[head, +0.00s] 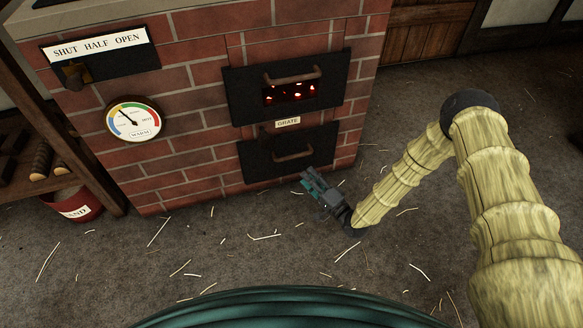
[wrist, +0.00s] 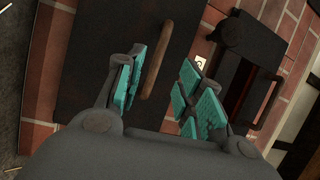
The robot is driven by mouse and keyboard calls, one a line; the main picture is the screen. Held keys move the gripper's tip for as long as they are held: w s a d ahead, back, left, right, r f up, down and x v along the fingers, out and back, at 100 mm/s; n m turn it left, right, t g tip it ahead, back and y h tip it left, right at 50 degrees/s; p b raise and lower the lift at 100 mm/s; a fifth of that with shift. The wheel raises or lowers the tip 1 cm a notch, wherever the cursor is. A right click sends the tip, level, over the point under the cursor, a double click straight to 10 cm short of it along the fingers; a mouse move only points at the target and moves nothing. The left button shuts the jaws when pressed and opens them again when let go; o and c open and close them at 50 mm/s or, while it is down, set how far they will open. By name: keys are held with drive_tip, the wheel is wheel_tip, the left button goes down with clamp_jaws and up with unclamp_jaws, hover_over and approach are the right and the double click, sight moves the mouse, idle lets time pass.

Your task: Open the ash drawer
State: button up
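The ash drawer (head: 256,160) is the lower black panel in the brick furnace front, and it looks closed. Its bar handle (head: 295,156) runs across the front. In the wrist view the drawer front (wrist: 88,65) fills the left half, and its brown handle (wrist: 157,58) shows in the gap between my fingers. My gripper (head: 309,180) is just in front of the drawer, near the lower right of its handle. In the wrist view my gripper (wrist: 160,88) has its teal-padded fingers apart. I cannot tell whether either finger touches the handle.
Above the drawer are the GRATE label (head: 288,122) and the fire door (head: 244,97) with glowing coals behind its opening. A dial gauge (head: 134,119) and a SHUT HALF OPEN plate (head: 100,47) are at left. A red bucket (head: 75,205) stands by the shelf. The straw-strewn floor ahead is clear.

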sight(292, 157)
drive_tip(key=shift+y, duration=0.5)
drive_tip(key=b+x, duration=0.1)
drive_tip(key=x, duration=0.2)
drive_tip(key=b+x, duration=0.2)
drive_tip(key=x, duration=0.2)
drive_tip(key=w+d+b+x, duration=0.1)
drive_tip(key=b+x, duration=0.1)
drive_tip(key=x, duration=0.2)
drive_tip(key=shift+a+f, duration=0.15)
drive_tip(key=shift+f, duration=0.15)
drive_tip(key=shift+c, duration=0.2)
clamp_jaws()
